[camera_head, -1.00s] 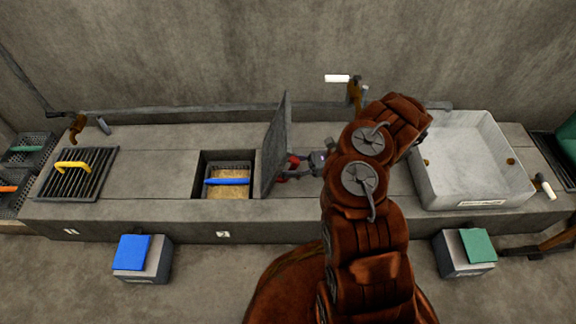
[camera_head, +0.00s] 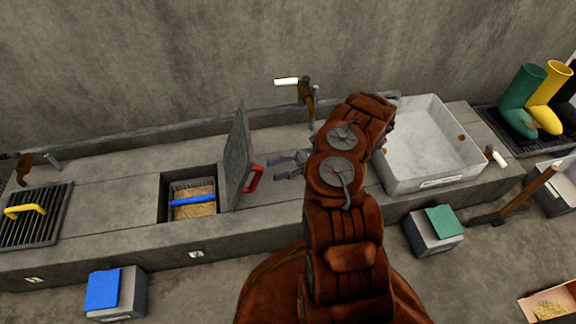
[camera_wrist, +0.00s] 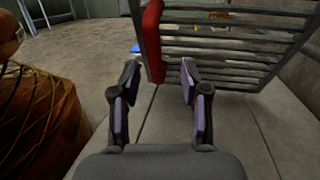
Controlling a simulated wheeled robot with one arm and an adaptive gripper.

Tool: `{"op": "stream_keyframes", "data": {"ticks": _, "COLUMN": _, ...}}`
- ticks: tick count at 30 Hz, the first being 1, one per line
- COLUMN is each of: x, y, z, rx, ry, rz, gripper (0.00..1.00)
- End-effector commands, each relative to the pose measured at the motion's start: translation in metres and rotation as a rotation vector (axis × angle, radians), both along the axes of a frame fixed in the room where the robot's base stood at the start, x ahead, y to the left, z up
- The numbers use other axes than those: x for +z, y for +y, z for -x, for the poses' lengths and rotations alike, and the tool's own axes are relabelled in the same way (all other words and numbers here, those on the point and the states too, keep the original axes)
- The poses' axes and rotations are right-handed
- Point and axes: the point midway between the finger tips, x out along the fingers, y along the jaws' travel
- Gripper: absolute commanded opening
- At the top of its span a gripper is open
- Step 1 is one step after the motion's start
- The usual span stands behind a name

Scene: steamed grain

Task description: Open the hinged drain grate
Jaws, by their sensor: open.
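The hinged drain grate (camera_head: 238,152) stands raised, close to upright, at the right edge of an open drain pit (camera_head: 172,212). Its red handle (camera_head: 253,179) is on the side facing my gripper. My gripper (camera_head: 275,169) is open and empty, just right of the handle with a small gap. In the wrist view, the grate's dark bars (camera_wrist: 225,47) fill the upper right, and the red handle (camera_wrist: 152,40) shows beyond my open fingers (camera_wrist: 156,86). A basket with a blue handle (camera_head: 192,201) and tan contents sits in the pit.
A closed grate with a yellow handle (camera_head: 25,210) lies at left. A grey basin (camera_head: 430,150) is at right. A brown tap (camera_head: 307,97) rises behind. Boxes with blue (camera_head: 102,290) and green (camera_head: 444,221) tops stand on the floor in front.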

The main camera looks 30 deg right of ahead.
Motion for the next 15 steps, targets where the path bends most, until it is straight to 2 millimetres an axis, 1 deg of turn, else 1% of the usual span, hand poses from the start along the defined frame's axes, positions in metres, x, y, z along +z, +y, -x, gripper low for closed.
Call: {"op": "stream_keyframes", "data": {"ticks": 15, "x": -0.004, "y": -0.026, "z": 0.005, "rx": 0.000, "ry": 0.001, "rz": 0.000, "gripper": 0.45}}
